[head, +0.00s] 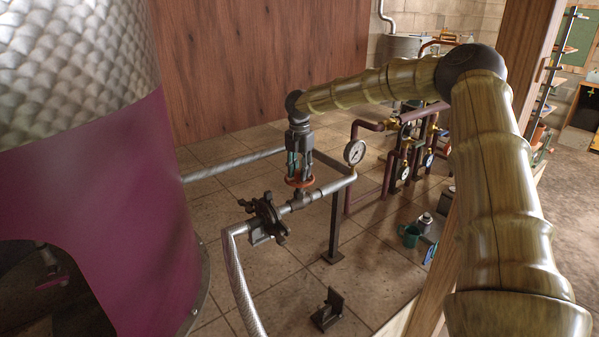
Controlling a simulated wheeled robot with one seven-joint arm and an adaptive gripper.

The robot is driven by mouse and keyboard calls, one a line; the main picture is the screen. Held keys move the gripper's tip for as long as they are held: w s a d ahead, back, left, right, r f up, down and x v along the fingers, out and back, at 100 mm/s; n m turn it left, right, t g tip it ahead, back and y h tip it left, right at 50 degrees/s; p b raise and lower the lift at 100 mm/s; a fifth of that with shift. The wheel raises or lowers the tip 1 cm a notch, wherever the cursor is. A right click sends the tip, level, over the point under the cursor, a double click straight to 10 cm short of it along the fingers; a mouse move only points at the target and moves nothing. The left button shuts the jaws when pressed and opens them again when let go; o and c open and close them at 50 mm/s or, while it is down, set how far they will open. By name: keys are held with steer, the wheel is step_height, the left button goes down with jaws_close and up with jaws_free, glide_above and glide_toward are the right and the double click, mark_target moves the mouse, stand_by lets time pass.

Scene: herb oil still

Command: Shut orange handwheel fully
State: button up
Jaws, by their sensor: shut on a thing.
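The orange handwheel (299,182) sits on top of a valve on the silver pipe, near the middle of the head view. My gripper (299,172) points straight down onto it from above. Its fingers are shut on the handwheel, and they hide part of its top and rim. The valve body (307,198) shows just below the wheel. How far the wheel is turned cannot be told from this view.
A black clamp-like fitting (265,218) is on the pipe to the left, with a braided hose (241,285) hanging from it. A pressure gauge (354,152) stands close on the right. The large magenta and metal vessel (130,215) fills the left. Maroon pipework (388,165) stands behind.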

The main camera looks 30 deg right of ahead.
steer(key=shift+w+m, duration=0.1)
steer(key=shift+m, duration=0.6)
steer(key=shift+d, duration=0.1)
steer(key=o, duration=1)
step_height(320, 180, up, 12)
